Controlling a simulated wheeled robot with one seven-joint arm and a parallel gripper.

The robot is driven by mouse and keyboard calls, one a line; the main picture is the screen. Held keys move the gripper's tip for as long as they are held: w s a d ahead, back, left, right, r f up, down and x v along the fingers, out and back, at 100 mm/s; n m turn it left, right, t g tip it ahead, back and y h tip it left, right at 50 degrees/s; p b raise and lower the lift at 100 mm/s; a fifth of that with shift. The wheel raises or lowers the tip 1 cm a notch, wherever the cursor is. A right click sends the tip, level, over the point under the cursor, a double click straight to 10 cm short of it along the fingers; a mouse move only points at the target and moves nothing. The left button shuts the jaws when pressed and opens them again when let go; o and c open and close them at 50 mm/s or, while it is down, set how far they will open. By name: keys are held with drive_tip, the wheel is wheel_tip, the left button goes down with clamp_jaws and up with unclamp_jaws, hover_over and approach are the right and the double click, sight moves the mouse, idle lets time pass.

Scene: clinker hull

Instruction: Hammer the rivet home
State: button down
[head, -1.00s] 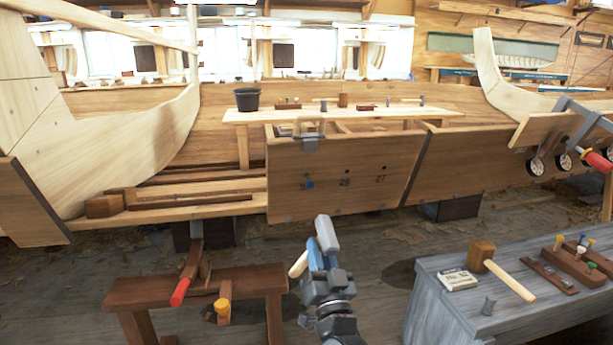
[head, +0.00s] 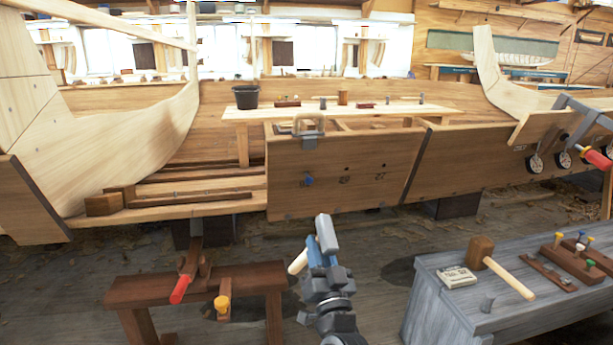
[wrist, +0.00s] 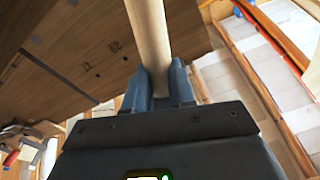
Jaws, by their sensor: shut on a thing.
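A blue rivet (head: 309,181) stands out from the left part of the wooden hull panel (head: 335,203), left of the panel's number marks and small holes. My gripper (head: 318,257) is in front of and below the panel, apart from it. Its blue-grey fingers are shut on the pale wooden handle of a hammer (head: 298,262). The handle end sticks out to the left in the head view. A grey block at the top looks like the hammer's head. In the wrist view the handle (wrist: 150,35) runs up from between the fingers (wrist: 157,92), and the hammer's head is not visible.
A grey bench (head: 440,290) at the lower right holds a wooden mallet (head: 481,252), a small card and a rack of coloured pegs. A brown trestle (head: 150,287) with a red-handled tool stands at the lower left. A clamp (head: 308,135) grips the panel's top edge.

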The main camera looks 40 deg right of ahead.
drive_tip(key=shift+w+d+r+n+y+p, duration=0.35)
drive_tip(key=shift+w+r+y+p, duration=0.3)
drive_tip(key=shift+p, duration=0.8)
drive_tip(key=shift+w+d+r+p, duration=0.2)
drive_tip(key=shift+d+p, duration=0.1)
drive_tip(key=shift+p, duration=0.35)
drive_tip(key=shift+g+y, duration=0.25)
drive_tip(key=shift+g, duration=0.05)
drive_tip(key=shift+f, duration=0.1)
drive_tip(key=x, duration=0.9)
drive_tip(key=v, duration=0.9)
drive_tip(key=shift+s+a+f, duration=0.15)
drive_tip(key=shift+s+a, duration=0.05)
drive_tip(key=shift+w+d+r, duration=0.15)
drive_tip(key=shift+d+r, duration=0.05)
drive_tip(key=shift+r, duration=0.05)
